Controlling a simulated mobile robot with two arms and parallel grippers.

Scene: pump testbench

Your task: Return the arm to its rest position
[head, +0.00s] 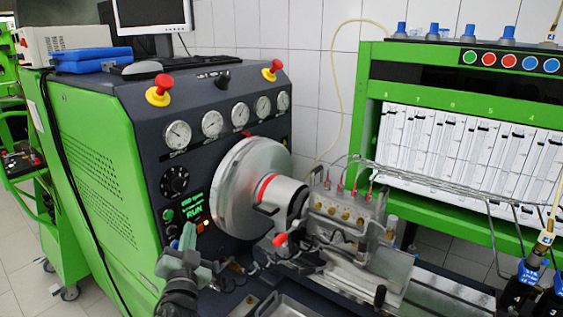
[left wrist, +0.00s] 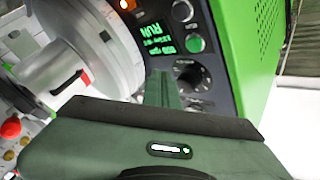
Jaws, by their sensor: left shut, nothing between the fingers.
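My left gripper (head: 187,246) is in the lower middle-left of the head view, in front of the green and dark testbench panel. It is shut and empty, with its grey-green fingers pointing up. In the left wrist view its closed fingers (left wrist: 162,90) stand before the panel, close to the lit green RUN display (left wrist: 158,45) and a green button (left wrist: 195,44). The display also shows in the head view (head: 193,210), just above the fingers. I cannot tell whether the fingers touch the panel. My right gripper is not in view.
A large metal flywheel (head: 232,190) and the pump (head: 345,215) stand right of my gripper. Red emergency knobs (head: 158,90), a row of gauges and a black dial (head: 174,181) are on the panel. A green rack (head: 440,235) with measuring tubes is at right.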

